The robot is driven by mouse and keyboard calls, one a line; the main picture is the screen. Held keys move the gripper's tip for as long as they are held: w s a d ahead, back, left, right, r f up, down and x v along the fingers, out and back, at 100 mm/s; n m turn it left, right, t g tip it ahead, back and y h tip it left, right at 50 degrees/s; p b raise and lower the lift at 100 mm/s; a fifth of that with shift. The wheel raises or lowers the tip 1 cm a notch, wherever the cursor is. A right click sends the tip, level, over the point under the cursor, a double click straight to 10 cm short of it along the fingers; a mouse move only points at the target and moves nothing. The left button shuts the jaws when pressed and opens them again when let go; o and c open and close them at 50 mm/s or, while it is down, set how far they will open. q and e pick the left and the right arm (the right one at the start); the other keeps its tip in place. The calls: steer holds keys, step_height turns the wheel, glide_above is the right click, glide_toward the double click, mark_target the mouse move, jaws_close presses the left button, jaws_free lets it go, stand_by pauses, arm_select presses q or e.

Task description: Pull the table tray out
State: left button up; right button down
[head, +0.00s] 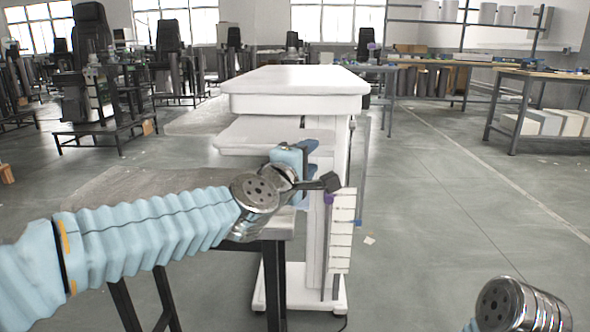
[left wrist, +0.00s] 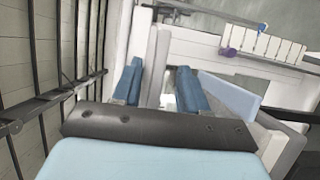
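A tall white lift table (head: 295,77) stands in front of me on a white column. Its white table tray (head: 262,138) sits below the top and sticks out to the left. My left gripper (head: 306,172) is at the near end of the tray, slightly below it, in front of the column. In the left wrist view my left gripper (left wrist: 158,88) has its two blue fingers apart. A pale slab edge (left wrist: 157,66) shows between or behind them; I cannot tell whether they touch it. My right gripper is out of view; only part of my right arm shows at the bottom right.
A grey-topped table with dark legs (head: 130,190) stands at the left, under my left arm. A white strip of panels (head: 341,232) hangs on the column's right side. Workbenches (head: 545,78) stand at the back right.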

arm_select(q)
steer(key=v, duration=1.2)
steer(key=shift+s+a, duration=0.2)
steer(key=shift+s, duration=0.15)
steer(key=shift+f, duration=0.1)
